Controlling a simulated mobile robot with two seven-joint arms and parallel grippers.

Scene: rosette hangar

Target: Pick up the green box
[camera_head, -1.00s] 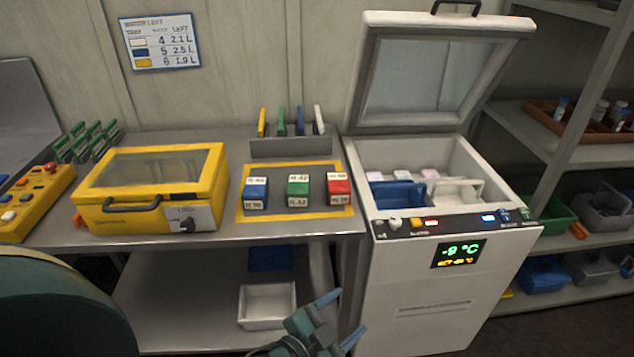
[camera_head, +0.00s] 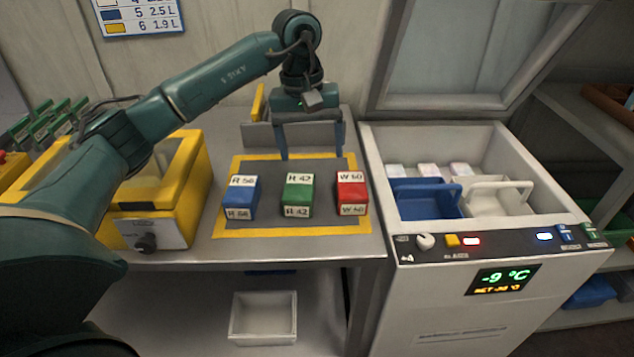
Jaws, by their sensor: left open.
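The green box (camera_head: 298,193) has white labels and stands on the dark mat between the blue box (camera_head: 240,196) and the red box (camera_head: 351,192). The three stand apart in a row inside a yellow border. My left gripper (camera_head: 312,155) is open and empty, pointing down, with its two blue fingers above and behind the row. Its fingers are apart from the green box. My right gripper is not in view.
The yellow case (camera_head: 150,215) stands left of the mat, beneath my left arm. A rack (camera_head: 257,134) stands behind the boxes. The open freezer (camera_head: 480,245) is at the right, with a blue basket (camera_head: 424,203) and a white basket (camera_head: 495,202) inside.

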